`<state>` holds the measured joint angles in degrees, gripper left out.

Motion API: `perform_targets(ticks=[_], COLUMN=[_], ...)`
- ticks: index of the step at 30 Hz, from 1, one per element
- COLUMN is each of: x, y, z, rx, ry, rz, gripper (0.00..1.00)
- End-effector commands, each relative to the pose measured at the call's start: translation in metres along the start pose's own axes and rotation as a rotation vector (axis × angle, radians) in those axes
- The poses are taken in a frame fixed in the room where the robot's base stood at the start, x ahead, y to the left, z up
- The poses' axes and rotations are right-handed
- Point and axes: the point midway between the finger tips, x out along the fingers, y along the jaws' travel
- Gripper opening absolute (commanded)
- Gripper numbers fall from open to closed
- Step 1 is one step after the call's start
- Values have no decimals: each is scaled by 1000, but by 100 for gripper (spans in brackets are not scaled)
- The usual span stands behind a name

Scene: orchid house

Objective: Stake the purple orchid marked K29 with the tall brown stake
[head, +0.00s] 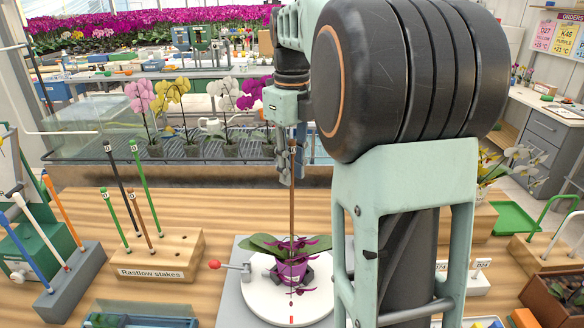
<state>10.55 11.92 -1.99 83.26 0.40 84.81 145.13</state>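The purple orchid (311,246) has broad green leaves and drooping purple flowers. Its purple pot (291,272) stands on a round white plate (258,300); no K29 mark is readable. My gripper (291,172) is above the orchid, with its fingers closed about the upper part of a tall brown stake (292,212). The stake is upright. Its lower end goes down among the leaves and flowers at the pot, where they hide the tip, so I cannot tell how deep it stands.
A wooden block labelled Rastlow stakes (160,262) holds green, black and brown stakes on the left. A grey rack (75,284) holds coloured rods. A red-knobbed lever (232,266) sits beside the plate. Several potted orchids stand behind. My arm hides much of the right side.

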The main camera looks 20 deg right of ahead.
Motion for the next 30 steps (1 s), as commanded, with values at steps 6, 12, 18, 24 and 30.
perform_targets(ticks=[6, 12, 18, 24, 30], x=[0, -4, -32, -69, -99], y=[0, 0, -1, -1, 0], z=[0, 0, 1, 1, 0], rx=[0, 0, 0, 0, 0], ry=[0, 0, -3, -3, -1], rz=[0, 0, -2, -2, -1], gripper=[29, 29, 29, 29, 29])
